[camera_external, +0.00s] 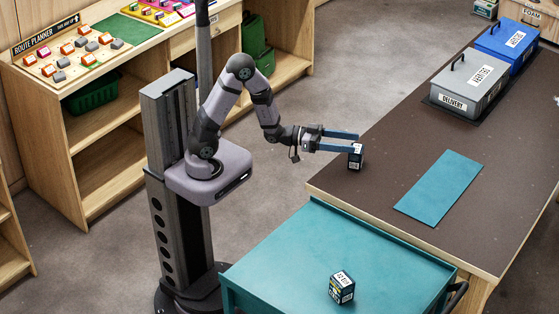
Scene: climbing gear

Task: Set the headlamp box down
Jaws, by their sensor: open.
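A small dark box (355,159) with a white label is at the tips of my gripper (355,142), by the left edge of the brown table (375,190). My gripper is open, with its two blue fingers pointing right; the lower finger overlaps the top of this box. The box looks upright and appears to stand on the table, though contact with the fingers is hard to tell. A second small dark box (342,288) with white and yellow markings sits on the teal cart top (300,250). The labels are too small to tell which is the headlamp box.
A teal mat (438,187) lies bare on the table. A grey "DELIVERY" case (468,83) and a blue case (507,46) stand on a dark mat at the back. The table between the small box and the teal mat is clear. Wooden shelving (110,130) stands at the left.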

